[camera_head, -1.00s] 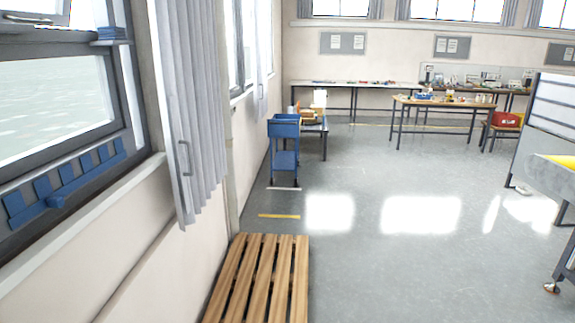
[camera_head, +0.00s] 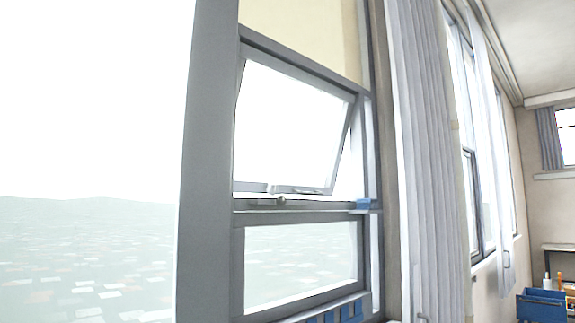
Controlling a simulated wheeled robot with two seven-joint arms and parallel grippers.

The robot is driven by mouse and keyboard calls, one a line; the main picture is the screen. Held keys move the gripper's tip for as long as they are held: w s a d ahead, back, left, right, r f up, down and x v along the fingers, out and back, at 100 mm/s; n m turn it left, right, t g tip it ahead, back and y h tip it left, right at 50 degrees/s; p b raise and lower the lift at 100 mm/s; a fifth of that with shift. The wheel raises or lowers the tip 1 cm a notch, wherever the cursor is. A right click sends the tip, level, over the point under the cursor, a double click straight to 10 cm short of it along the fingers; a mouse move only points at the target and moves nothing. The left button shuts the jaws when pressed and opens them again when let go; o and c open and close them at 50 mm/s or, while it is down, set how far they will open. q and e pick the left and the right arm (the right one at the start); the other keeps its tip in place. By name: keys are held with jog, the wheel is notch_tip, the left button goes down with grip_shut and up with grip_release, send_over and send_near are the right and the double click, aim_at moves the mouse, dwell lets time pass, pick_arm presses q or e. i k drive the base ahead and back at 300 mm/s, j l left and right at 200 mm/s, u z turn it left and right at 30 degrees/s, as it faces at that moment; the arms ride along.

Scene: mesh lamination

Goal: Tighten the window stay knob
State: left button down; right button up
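The upper window sash (camera_head: 296,125) is tilted open in its grey frame, in the middle of the head view. A small, roundish knob-like part (camera_head: 281,200) sits on the rail below the sash, left of its bottom edge's middle. It looks like the window stay knob, but it is too small to tell how tight it is. A handle-like bar (camera_head: 300,189) shows at the sash's bottom edge. Neither of my grippers is in view.
A blue block (camera_head: 367,204) sits at the rail's right end. Several blue pieces (camera_head: 330,316) show below the lower pane (camera_head: 300,262). A grey curtain (camera_head: 428,130) hangs to the right. A blue cart (camera_head: 540,304) stands at the lower right.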

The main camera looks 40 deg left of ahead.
aim_at(280, 200)
jog(key=u, duration=1.1)
